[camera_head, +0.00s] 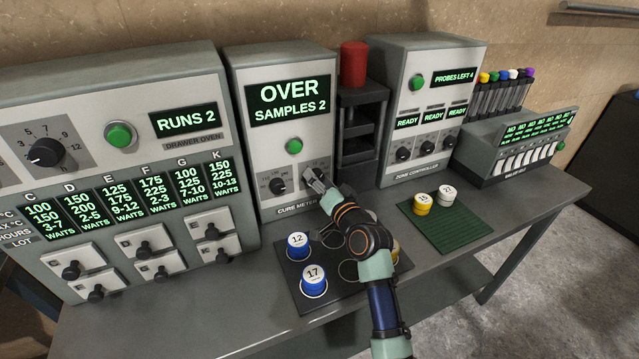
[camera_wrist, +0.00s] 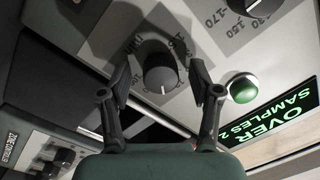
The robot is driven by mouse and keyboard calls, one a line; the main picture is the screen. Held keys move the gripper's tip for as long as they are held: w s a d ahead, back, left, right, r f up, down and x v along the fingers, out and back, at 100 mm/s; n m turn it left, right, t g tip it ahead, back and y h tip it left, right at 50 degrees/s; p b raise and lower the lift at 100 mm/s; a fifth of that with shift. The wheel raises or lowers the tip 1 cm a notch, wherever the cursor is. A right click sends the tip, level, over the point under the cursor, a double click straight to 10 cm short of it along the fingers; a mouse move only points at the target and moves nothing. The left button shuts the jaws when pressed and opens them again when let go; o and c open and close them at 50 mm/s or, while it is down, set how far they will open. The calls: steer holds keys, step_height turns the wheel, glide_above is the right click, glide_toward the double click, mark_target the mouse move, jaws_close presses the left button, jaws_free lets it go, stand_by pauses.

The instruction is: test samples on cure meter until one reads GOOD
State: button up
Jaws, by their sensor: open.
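The cure meter (camera_head: 247,160) stands at the back centre. Its display (camera_head: 290,99) reads OVER, SAMPLES 2, and also shows in the wrist view (camera_wrist: 285,107). A green button (camera_head: 294,146) and a left dial (camera_head: 278,186) are on its front. My gripper (camera_head: 314,180) is open at the right dial. In the wrist view, this dark dial (camera_wrist: 160,73) lies between my parted fingers (camera_wrist: 163,80); contact is unclear. Blue samples 12 (camera_head: 299,246) and 17 (camera_head: 314,283) sit on the black tray (camera_head: 292,284). A yellow sample there is mostly hidden behind my arm.
A green mat (camera_head: 462,228) at right holds a yellow sample (camera_head: 422,204) and a white sample (camera_head: 445,195). The drawer oven (camera_head: 110,100) is left. A press with a red cylinder (camera_head: 353,64), the zone controller (camera_head: 430,100) and the valve box (camera_head: 510,150) are right.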

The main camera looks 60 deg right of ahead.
steer(key=c, duration=1.1)
steer(key=shift+c, duration=0.2)
steer(key=shift+n, duration=0.3)
steer(key=shift+n+g+b, duration=0.3)
steer(key=shift+n+b, duration=0.8)
steer(key=shift+n, duration=2)
steer(key=o, duration=1.1)
steer(key=shift+s, duration=0.1)
steer(key=shift+o, duration=0.2)
